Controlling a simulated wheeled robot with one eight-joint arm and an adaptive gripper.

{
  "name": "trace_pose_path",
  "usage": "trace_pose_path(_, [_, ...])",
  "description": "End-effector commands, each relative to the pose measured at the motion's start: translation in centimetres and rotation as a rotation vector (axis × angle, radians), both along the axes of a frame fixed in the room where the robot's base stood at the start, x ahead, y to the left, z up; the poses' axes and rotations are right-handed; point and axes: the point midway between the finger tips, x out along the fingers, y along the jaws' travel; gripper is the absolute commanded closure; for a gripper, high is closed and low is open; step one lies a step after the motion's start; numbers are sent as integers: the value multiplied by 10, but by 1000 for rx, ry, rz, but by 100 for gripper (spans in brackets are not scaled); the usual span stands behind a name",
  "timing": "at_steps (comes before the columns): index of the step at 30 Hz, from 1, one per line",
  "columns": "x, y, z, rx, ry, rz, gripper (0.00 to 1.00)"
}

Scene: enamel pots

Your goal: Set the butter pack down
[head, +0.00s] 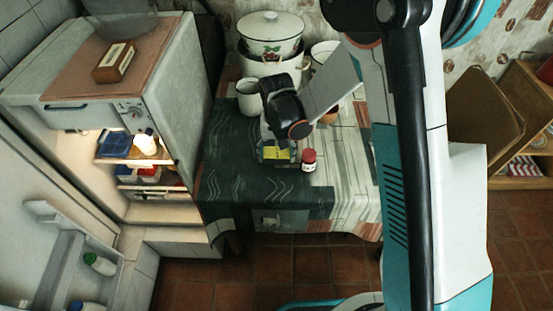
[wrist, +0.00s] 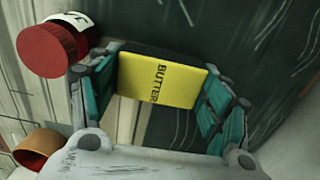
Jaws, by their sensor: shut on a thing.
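The butter pack is a yellow block with black "BUTTER" lettering (wrist: 160,82). In the wrist view it sits between the two teal-padded fingers of my gripper (wrist: 158,100). My gripper is shut on it. In the head view the yellow pack (head: 276,153) shows at the end of my gripper (head: 277,150), over the dark part of the table's patterned cloth (head: 230,165). I cannot tell whether the pack touches the cloth.
A red-lidded jar (head: 309,160) stands close to the right of my gripper. White enamel pots (head: 270,35) and a white mug (head: 249,98) stand behind. An open fridge (head: 175,90) is at the left. The cloth's front left is clear.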

Motion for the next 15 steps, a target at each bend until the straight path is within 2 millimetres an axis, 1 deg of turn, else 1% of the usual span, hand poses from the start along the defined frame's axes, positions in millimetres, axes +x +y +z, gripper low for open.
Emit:
trace_pose_path(1, [1, 0, -12, 0, 0, 0, 63])
trace_pose_path(3, [0, 0, -22, 0, 0, 0, 63])
trace_pose_path(5, [1, 0, -27, 0, 0, 0, 63])
trace_pose_path(15, [0, 0, -29, 0, 0, 0, 63])
